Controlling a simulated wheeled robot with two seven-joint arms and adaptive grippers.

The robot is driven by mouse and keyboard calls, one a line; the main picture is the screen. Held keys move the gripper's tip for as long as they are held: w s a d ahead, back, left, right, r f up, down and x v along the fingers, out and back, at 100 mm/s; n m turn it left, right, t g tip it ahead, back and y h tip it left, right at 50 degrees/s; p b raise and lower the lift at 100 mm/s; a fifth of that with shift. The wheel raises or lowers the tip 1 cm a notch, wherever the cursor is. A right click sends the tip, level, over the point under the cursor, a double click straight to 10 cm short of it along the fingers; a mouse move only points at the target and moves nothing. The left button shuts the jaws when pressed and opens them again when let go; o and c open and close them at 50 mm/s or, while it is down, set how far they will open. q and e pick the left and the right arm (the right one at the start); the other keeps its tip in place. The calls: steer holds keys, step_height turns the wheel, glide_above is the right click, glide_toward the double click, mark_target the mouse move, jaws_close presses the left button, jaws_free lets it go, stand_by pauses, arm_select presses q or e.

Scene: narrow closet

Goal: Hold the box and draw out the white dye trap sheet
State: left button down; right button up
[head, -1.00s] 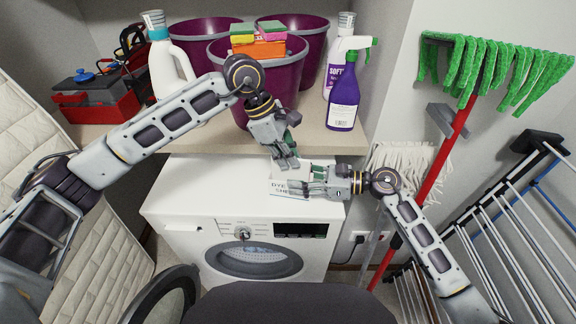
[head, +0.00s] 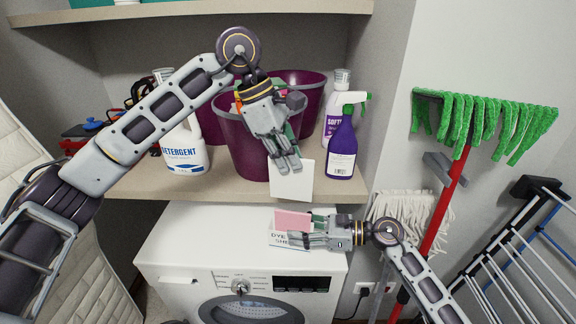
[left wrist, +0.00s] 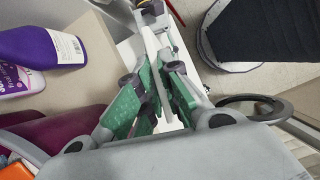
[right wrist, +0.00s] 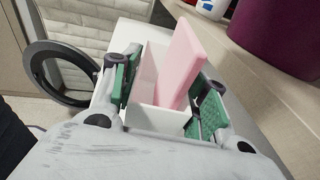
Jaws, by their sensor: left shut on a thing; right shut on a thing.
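The white dye trap sheet (head: 293,184) hangs from my left gripper (head: 287,164), which is shut on it. It is clear of the box and above it, in front of the shelf edge. In the left wrist view the sheet (left wrist: 155,55) shows nearly edge-on between the green finger pads. The white box (head: 277,238), with dark lettering partly hidden by fingers, stands on the washing machine. My right gripper (head: 304,232) is shut on it. A pink sheet (head: 292,220) stands up out of the box. In the right wrist view the pink sheet (right wrist: 181,65) leans in the open box (right wrist: 160,117).
The washing machine (head: 180,245) has free top to the left of the box. The shelf (head: 225,188) above holds maroon buckets (head: 245,150), a detergent bottle (head: 184,152) and a purple spray bottle (head: 342,150). Mops and a drying rack stand at the right.

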stand_by(0.4)
steer(key=o, duration=1.1)
steer(key=shift+d, duration=0.15)
steer(key=shift+v, duration=3.6)
steer(key=shift+s, duration=0.15)
